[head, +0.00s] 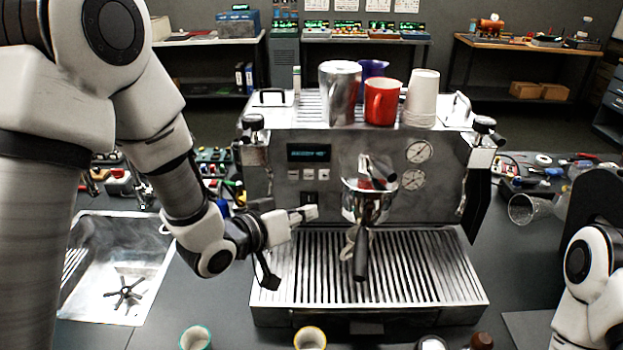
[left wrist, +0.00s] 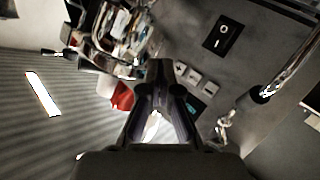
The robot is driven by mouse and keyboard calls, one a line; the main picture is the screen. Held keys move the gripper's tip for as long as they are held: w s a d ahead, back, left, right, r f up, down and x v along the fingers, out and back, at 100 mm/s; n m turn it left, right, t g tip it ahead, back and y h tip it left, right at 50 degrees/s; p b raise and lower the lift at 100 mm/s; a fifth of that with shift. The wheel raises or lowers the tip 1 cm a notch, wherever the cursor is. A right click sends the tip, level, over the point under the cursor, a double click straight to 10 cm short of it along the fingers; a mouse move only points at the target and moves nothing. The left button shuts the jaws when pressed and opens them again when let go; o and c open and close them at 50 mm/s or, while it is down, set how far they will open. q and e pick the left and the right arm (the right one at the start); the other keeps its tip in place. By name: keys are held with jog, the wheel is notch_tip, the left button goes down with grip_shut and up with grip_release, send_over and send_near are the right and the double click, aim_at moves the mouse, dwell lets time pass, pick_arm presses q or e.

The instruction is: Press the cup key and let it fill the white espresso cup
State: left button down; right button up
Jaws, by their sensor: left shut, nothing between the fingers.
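The espresso machine (head: 345,160) stands ahead, with a lit display (head: 309,153). A row of small pale keys (head: 308,174) sits below the display; they also show in the left wrist view (left wrist: 193,77). Their icons are too small to read, so I cannot tell which is the cup key. My left gripper (head: 312,212) is shut and empty, in front of the panel below the keys. Its closed fingertips (left wrist: 160,68) show left of the keys in the wrist view. I cannot make out a white espresso cup under the portafilter (head: 362,225). My right gripper is out of view.
A black rocker switch (left wrist: 222,35) is close to the keys. The slatted drip tray (head: 430,280) lies below. A teal-rimmed cup (head: 195,338) and a yellow-rimmed cup (head: 310,338) stand in front. A red mug (head: 381,102) and paper cups (head: 422,98) stand on top.

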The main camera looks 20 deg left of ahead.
aim_at(309, 175)
pick_arm(q)
jog(key=w+a+p, duration=0.2)
jog(key=w, duration=0.6)
jog(key=shift+w+a, duration=0.15)
jog(key=shift+a, duration=0.25)
dwell(1.0)
jog(key=shift+w, duration=0.4)
